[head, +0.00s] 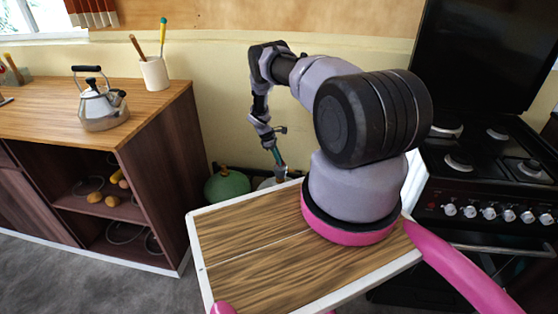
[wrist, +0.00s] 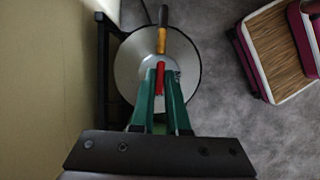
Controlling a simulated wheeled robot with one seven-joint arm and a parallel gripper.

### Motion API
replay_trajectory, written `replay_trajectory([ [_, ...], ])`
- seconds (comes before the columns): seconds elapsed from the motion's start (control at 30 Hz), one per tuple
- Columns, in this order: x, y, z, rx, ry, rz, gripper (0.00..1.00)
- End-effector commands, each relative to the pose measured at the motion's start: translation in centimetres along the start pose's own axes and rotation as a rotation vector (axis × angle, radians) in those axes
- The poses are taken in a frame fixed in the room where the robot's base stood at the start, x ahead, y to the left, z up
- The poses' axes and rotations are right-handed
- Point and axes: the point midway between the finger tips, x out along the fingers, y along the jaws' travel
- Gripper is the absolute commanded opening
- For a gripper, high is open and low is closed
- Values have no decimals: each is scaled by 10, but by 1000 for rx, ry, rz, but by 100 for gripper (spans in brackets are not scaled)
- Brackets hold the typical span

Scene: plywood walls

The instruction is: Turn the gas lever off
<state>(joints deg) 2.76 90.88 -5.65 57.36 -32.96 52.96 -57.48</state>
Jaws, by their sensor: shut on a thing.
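A red lever (wrist: 160,78) shows in the wrist view, above a round, pale grey-white gas cylinder top (wrist: 130,62). My gripper (wrist: 161,72) has green fingers and is shut on the red lever, with the lever's far end between the fingertips. A yellow fitting with a dark end (wrist: 161,41) lies in line just beyond the lever. In the head view my gripper (head: 280,173) reaches down behind my wooden deck, near the wall. The lever is too small to make out there, and the cylinder is mostly hidden by the deck.
A rounded green object (head: 227,186) stands left of my gripper by the wooden counter (head: 150,95). A kettle (head: 99,105) and a utensil pot (head: 154,72) are on the counter. A black stove (head: 490,165) is at the right. A dark frame (wrist: 103,70) stands left of the cylinder.

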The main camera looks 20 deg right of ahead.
Motion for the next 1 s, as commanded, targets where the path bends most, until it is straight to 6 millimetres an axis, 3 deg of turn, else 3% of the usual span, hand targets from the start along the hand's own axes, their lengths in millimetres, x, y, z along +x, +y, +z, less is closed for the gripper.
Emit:
replay_trajectory([
  [0.37, 0, 0, 0, 3, 0, -1, 0],
  [0.4, 0, 0, 0, 3, 0, -1, 28],
  [0.43, 0, 0, 0, 3, 0, -1, 40],
  [0.47, 0, 0, 0, 3, 0, -1, 44],
  [0.8, -3, 0, 0, 2, 0, 0, 44],
  [1.0, -31, 1, 0, 2, 2, 2, 44],
])
